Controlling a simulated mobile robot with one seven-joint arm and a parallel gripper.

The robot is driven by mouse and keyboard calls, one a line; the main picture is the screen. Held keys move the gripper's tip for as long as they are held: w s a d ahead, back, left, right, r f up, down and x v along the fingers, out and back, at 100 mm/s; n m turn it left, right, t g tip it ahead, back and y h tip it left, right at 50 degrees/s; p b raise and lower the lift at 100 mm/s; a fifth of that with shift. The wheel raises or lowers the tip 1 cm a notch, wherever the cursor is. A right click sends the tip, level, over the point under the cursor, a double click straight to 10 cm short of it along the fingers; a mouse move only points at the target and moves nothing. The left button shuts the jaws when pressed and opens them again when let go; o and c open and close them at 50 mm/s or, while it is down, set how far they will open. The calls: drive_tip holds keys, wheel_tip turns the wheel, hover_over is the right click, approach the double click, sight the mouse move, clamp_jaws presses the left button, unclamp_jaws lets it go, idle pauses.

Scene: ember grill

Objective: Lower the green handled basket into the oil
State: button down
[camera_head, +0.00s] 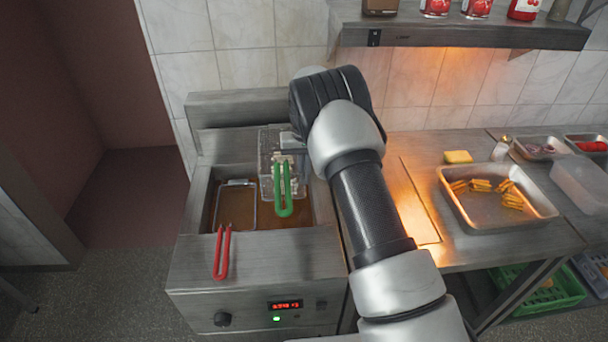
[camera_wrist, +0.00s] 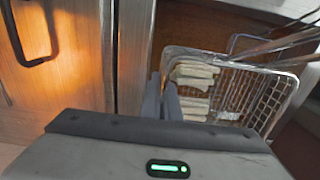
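The green handled basket (camera_head: 268,165) is a wire basket with pale food pieces inside, seen at the right side of the fryer. Its green handle (camera_head: 284,195) slopes down toward the front. The basket appears raised above the brown oil (camera_head: 285,219). My gripper is hidden behind my arm in the head view, apart from a dark tip at the basket's top. In the wrist view my gripper (camera_wrist: 163,97) has its fingers close together at the basket's near rim, and the rim seems to run between them. The basket (camera_wrist: 235,92) and its pale contents also show there.
A second basket with a red handle (camera_head: 222,252) sits in the left side of the fryer (camera_head: 255,262). A metal tray (camera_head: 494,218) of fried pieces, a yellow sponge (camera_head: 458,157) and containers stand on the right counter. A shelf (camera_head: 460,34) overhangs the back.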

drive_tip(key=c, duration=1.9)
unclamp_jaws()
drive_tip(key=shift+c, duration=0.2)
